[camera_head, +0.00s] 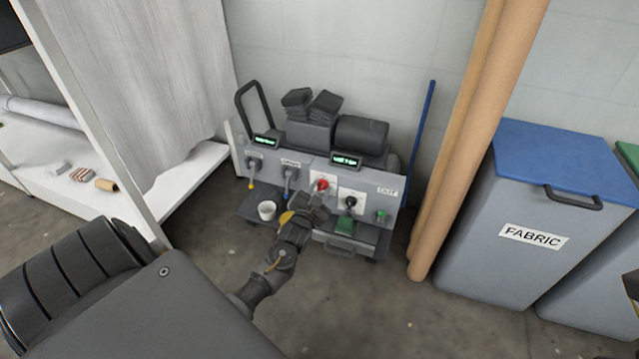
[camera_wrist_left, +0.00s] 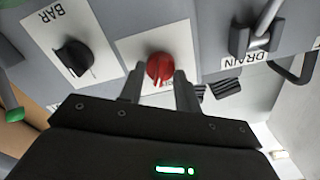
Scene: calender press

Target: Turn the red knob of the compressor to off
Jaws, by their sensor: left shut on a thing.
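The grey compressor (camera_head: 266,168) stands on the floor by the wall, with a sloped front panel. Its red knob (camera_head: 322,184) sits on a white plate at the panel's middle, partly behind my gripper. In the left wrist view the red knob (camera_wrist_left: 160,68) stands between the two fingers, with a pointer ridge running roughly up and down the picture. My left gripper (camera_head: 314,196) is at the panel, shut on the red knob; its fingertips (camera_wrist_left: 158,84) flank the knob.
A black knob (camera_wrist_left: 73,55) marked BAR sits beside the red one. Levers (camera_head: 290,174) and a green-tipped control (camera_head: 380,215) are on the panel. Tall tan rolls (camera_head: 462,150) and a FABRIC bin (camera_head: 500,235) stand to the right.

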